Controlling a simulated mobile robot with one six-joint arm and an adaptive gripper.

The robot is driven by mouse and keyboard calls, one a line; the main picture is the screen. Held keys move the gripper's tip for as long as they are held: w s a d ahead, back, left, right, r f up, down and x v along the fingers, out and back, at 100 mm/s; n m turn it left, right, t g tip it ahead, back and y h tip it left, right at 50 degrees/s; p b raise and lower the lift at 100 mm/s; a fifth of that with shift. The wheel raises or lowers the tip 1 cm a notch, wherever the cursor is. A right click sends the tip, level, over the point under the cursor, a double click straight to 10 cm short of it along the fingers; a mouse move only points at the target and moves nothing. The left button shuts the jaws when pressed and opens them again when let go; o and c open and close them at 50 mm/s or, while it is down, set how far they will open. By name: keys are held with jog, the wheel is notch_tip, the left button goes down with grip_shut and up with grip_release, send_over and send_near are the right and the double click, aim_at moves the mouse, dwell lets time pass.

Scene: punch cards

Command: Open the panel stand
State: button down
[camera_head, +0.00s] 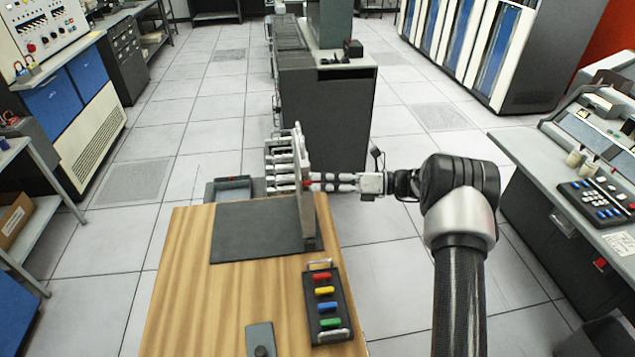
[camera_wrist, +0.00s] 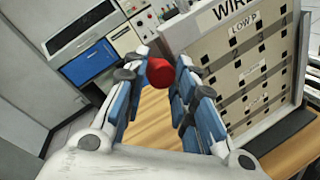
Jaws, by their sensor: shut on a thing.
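The panel stand (camera_head: 304,195) stands upright near the far right edge of the wooden table, seen almost edge-on in the head view. A red knob (camera_wrist: 160,72) sits beside the panel's edge, between my fingertips. My gripper (camera_head: 314,182) reaches in from the right and is shut on the red knob. The fingers partly hide the knob in the head view.
On the wooden table (camera_head: 185,290) lie a dark mat (camera_head: 255,232), a black tray (camera_head: 328,303) with red, yellow, blue and green pieces, and a grey plate (camera_head: 261,338). A dark cabinet (camera_head: 328,120) stands behind. A console (camera_head: 590,160) is at right. Open floor surrounds the table.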

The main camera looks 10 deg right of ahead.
jog(key=shift+s+d+f, duration=0.1)
jog(key=shift+d+f, duration=0.2)
jog(key=shift+f, duration=0.3)
jog(key=c, duration=1.7)
grip_release()
jog(key=o, duration=0.4)
jog(key=shift+d, duration=0.1)
jog(key=shift+c, duration=0.2)
jog(key=shift+r, duration=0.1)
jog(key=shift+r, duration=0.1)
jog(key=v, duration=1.2)
